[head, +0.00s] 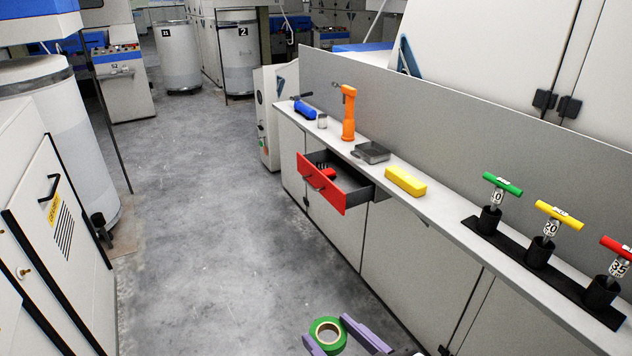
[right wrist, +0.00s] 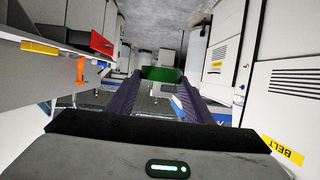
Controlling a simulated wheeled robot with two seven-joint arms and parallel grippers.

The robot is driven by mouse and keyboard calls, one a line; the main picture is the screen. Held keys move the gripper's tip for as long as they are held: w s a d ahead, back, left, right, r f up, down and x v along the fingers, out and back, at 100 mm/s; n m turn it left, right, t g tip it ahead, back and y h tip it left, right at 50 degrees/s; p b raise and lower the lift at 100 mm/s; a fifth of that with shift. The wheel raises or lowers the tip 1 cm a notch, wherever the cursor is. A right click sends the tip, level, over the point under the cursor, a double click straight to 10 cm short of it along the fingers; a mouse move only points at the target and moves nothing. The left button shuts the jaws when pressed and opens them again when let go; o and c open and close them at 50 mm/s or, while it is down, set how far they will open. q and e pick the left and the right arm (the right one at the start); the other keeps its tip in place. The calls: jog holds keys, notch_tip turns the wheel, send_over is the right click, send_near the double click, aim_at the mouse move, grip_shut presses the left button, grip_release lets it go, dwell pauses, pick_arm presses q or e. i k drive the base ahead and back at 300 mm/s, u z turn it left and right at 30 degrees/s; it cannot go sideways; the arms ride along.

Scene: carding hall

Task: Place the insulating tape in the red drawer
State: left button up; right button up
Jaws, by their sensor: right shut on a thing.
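The insulating tape, a green roll (head: 315,328), is at the bottom of the head view, held up between the purple fingers of my right gripper (head: 328,331). In the right wrist view the green tape (right wrist: 162,73) sits between the fingertips of the gripper (right wrist: 161,78). The red drawer (head: 322,186) is pulled open from the bench, beyond and above the gripper in the head view, well apart from it. A small dark and red item lies inside the drawer. The red drawer front (right wrist: 101,43) also shows in the right wrist view. My left gripper is not in view.
On the narrow bench stand an orange tool (head: 348,115), a grey tray (head: 371,152), a yellow block (head: 405,181), a blue tool (head: 304,109) and a black rack (head: 540,268) with coloured T-handles. Open floor (head: 220,220) lies left of the bench; cabinets line the left side.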

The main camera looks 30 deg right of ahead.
aim_at(346, 192)
jog(key=i, duration=2.95)
jog(key=z, duration=3.75)
jog(key=k, duration=0.25)
jog(key=u, duration=1.25)
